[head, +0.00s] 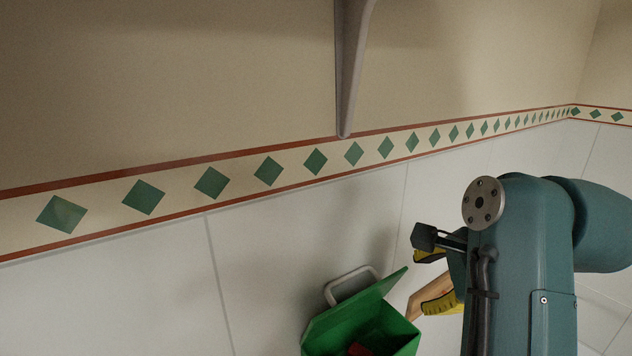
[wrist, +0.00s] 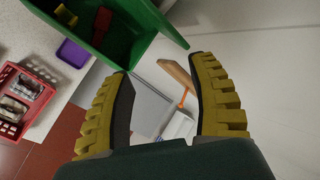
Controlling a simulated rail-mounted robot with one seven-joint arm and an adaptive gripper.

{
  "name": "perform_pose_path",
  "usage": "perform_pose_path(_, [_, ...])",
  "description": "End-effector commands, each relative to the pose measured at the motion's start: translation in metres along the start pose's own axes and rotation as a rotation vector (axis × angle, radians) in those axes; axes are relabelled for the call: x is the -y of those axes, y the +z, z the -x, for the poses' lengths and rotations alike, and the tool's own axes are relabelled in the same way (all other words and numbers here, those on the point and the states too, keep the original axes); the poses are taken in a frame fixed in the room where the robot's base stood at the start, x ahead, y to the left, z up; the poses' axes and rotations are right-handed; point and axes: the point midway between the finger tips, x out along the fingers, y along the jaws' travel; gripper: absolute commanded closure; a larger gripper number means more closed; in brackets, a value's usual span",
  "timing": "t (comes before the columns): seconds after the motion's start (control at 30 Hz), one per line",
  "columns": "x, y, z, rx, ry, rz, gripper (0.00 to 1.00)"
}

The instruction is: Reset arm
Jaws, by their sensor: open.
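My gripper (wrist: 158,95) shows in the wrist view with its two yellow ridged fingers spread apart. It is open and nothing is between the fingertips. In the head view my arm stands at the right, and its gripper (head: 430,270) is partly hidden behind the arm links. A green open box (head: 333,325) with a green lid is left of my gripper in the head view. It also shows at the top of the wrist view (wrist: 110,48), beyond the left finger.
A red basket (wrist: 27,92) with contents and a purple item (wrist: 73,53) lie left in the wrist view. A wooden piece (wrist: 177,74) is beyond the fingers. A grey bracket (head: 350,75) hangs on the wall above. The tiled wall at left is clear.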

Motion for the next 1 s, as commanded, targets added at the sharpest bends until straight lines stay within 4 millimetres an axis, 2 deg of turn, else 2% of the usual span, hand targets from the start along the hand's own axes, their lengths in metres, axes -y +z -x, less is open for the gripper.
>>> perform_pose_path(0.03, [0.008,0.006,-0.013,-0.021,-0.067,0.103,0.41])
perform_pose_path(0.17, [0.026,0.023,-0.026,-0.118,-0.257,0.393,0.41])
perform_pose_path(0.37, [0.031,0.057,-0.018,-0.312,-0.503,0.771,0.41])
perform_pose_path(0.47, [0.021,0.078,0.0,-0.447,-0.622,0.957,0.41])
perform_pose_path(0.57, [0.002,0.101,0.029,-0.613,-0.736,1.134,0.41])
perform_pose_path(0.7, [-0.035,0.128,0.082,-0.869,-0.859,1.329,0.41])
perform_pose_path(0.8, [-0.058,0.14,0.115,-1.016,-0.909,1.408,0.41])
perform_pose_path(0.9, [-0.07,0.145,0.133,-1.097,-0.93,1.444,0.41])
perform_pose_path(1.0, [-0.073,0.146,0.139,-1.121,-0.935,1.453,0.41])
